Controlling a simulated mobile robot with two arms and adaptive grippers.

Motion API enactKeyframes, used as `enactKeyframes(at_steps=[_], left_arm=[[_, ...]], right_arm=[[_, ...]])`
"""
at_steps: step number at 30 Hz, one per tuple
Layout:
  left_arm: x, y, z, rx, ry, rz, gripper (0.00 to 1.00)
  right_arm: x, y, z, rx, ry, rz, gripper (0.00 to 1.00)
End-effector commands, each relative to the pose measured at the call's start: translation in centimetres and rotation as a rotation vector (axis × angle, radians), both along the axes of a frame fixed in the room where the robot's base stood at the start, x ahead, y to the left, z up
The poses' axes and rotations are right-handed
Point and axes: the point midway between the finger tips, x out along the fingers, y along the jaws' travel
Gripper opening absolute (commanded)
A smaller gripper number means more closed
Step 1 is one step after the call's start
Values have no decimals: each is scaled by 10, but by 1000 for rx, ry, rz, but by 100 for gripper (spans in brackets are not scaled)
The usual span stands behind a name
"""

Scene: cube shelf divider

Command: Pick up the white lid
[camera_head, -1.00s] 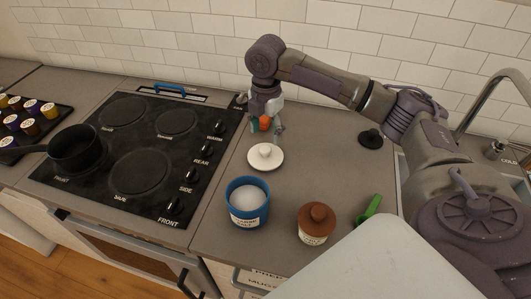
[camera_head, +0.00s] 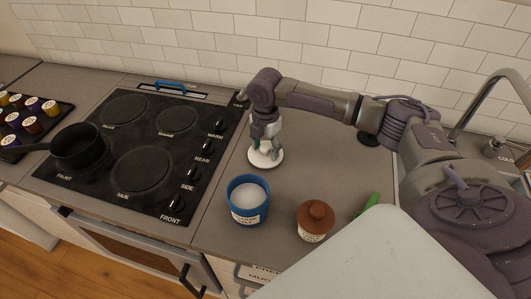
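The white lid (camera_head: 265,161) lies flat on the grey counter, just right of the stove and behind the blue canister (camera_head: 246,213). My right gripper (camera_head: 265,149) points down directly over the lid, with its fingers at the lid's knob. The fingers largely hide the knob. I cannot tell whether they are closed on it or still apart around it. The blue canister is lidless and full of white contents, with a label on its front. My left gripper is not in view.
A brown-lidded jar (camera_head: 315,221) and a green utensil (camera_head: 370,203) stand or lie at the front right. The black stove (camera_head: 140,150) with a pan (camera_head: 77,146) is at left. A dark object (camera_head: 367,139) sits behind my arm. The sink is at right.

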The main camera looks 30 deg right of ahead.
Motion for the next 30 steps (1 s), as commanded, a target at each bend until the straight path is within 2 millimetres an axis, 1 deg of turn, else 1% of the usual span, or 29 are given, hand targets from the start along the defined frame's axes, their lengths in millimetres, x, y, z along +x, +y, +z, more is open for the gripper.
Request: enactKeyframes(at_steps=[1, 8, 9, 10, 17, 20, 25, 29, 30], left_arm=[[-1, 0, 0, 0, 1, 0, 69], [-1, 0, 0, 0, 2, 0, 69], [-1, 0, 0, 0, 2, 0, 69], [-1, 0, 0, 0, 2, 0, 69], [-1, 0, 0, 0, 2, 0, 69], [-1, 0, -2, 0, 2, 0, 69], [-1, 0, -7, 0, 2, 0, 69], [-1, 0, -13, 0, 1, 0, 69], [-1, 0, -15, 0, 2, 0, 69]], right_arm=[[0, 0, 0, 0, 0, 0, 46], [0, 0, 0, 0, 0, 0, 8], [0, 0, 0, 0, 0, 0, 1], [0, 0, 0, 0, 0, 0, 0], [0, 0, 1, 0, -1, 0, 0], [1, 0, 4, 1, -2, 0, 0], [1, 0, 20, 1, -4, 1, 0], [1, 0, 43, 2, -5, 1, 0], [-7, -10, 46, -3, -2, -4, 0]])
